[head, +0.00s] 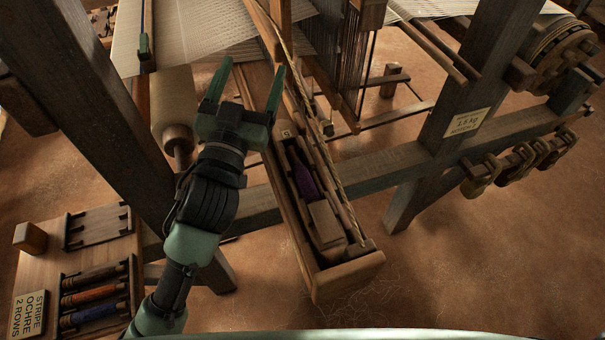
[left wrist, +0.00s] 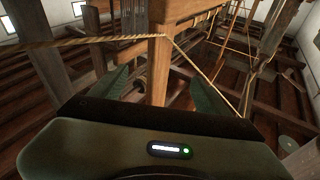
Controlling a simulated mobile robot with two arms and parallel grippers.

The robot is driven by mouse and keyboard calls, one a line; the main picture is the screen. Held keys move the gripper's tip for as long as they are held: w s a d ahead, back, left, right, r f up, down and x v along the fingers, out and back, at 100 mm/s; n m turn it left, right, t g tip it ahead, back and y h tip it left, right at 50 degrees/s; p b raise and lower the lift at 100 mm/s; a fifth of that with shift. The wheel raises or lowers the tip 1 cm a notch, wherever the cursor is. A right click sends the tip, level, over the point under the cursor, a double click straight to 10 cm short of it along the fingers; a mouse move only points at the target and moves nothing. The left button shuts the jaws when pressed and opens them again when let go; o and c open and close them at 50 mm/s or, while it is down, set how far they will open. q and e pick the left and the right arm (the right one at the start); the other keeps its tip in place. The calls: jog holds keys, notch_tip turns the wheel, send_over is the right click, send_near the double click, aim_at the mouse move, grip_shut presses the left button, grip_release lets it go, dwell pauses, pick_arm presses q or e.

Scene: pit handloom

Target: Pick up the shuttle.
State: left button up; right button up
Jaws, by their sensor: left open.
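The shuttle (head: 304,178), with a purple wound part showing, appears to lie in the long wooden box (head: 291,215) at the near end of the loom's beam. A pale wooden block (head: 325,221) sits nearer in the same box. My left gripper (head: 247,82) is open and empty, up and left of the shuttle, by the far part of the beam. In the left wrist view its two fingers (left wrist: 161,92) are spread, with a wooden post (left wrist: 159,68) showing between them. The shuttle cannot be made out in that view. My right gripper is not in view.
A twisted rope (head: 318,130) runs along the beam's right side. A dark frame rail (head: 385,163) crosses beneath, and posts stand left and right. A wooden tray (head: 123,248) with several bobbins and a stripe card (head: 28,315) is at lower left. Woven cloth (head: 190,30) lies above.

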pick_arm(q)
jog(key=s+d+r+m+g+h, duration=0.3)
jog(key=s+d+r+m+h, duration=0.2)
jog(key=d+r+m+h, duration=0.8)
jog(key=s+d+f+m+g+h, duration=0.25)
jog(key=s+d+m+g, duration=0.95)
jog(key=m+g, duration=0.75)
jog(key=n+t+y, duration=0.2)
jog(key=n+y, duration=0.2)
jog(key=y, duration=1.7)
send_over(297, 161)
jog(key=shift+h, duration=0.25)
jog(key=f, duration=1.6)
jog(key=shift+d+f, duration=0.25)
jog(key=shift+a+f, duration=0.15)
jog(key=shift+f, duration=0.2)
notch_tip(297, 161, down, 6)
jog(key=p, duration=0.3)
jog(key=shift+s+a+r+p, duration=0.1)
jog(key=shift+r+p, duration=0.15)
jog(key=shift+p, duration=0.05)
jog(key=shift+f, duration=0.65)
